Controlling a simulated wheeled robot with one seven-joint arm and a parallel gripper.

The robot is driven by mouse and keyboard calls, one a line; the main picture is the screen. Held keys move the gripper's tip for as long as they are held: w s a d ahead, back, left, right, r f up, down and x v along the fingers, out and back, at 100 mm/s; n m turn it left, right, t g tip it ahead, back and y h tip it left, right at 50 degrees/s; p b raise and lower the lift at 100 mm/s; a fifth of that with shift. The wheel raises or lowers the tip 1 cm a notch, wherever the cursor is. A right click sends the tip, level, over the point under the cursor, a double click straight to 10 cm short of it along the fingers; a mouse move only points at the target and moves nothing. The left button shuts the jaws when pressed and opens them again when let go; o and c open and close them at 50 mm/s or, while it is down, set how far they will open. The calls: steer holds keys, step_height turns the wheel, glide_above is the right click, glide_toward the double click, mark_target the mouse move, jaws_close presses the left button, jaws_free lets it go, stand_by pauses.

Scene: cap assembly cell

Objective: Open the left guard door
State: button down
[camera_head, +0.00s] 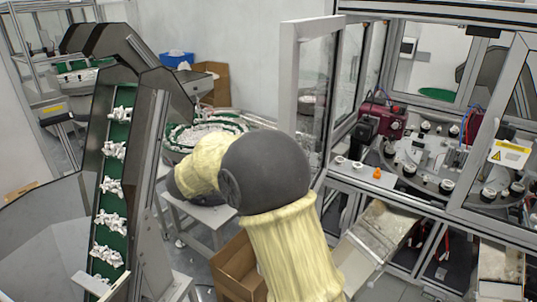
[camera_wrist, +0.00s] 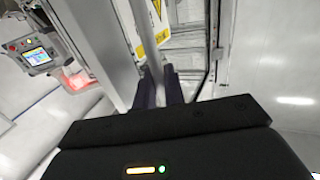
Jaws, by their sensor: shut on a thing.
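The left guard door (camera_head: 289,85), a pale metal frame with a clear pane, stands swung outward from the front of the cell in the head view. The opening beside it shows the machine inside. In the wrist view, my gripper (camera_wrist: 161,90) has its two dark fingers close together around a slim grey upright bar (camera_wrist: 165,60), which looks like the door's handle. A yellow warning label (camera_wrist: 152,20) is near the bar. In the head view my arm hides the gripper and the lower part of the door.
The right guard door (camera_head: 510,180), with a yellow label, covers the right of the cell. A rotary table (camera_head: 425,182) and red unit (camera_head: 385,118) are inside. A green conveyor (camera_head: 115,150) rises at left. A cardboard box (camera_head: 235,265) stands low beside my arm.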

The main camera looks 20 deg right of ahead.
steer(key=shift+d+r, duration=0.1)
steer(key=shift+r, duration=0.1)
steer(key=c, duration=1.6)
jaws_free()
steer(key=shift+w, duration=0.1)
steer(key=shift+c, duration=0.2)
steer(key=shift+o, duration=0.2)
steer(key=shift+d+f, duration=0.1)
steer(key=shift+d, duration=0.05)
steer(key=b+v, duration=0.7)
steer(key=v, duration=1)
steer(key=shift+a, duration=0.3)
steer(key=shift+f, duration=0.1)
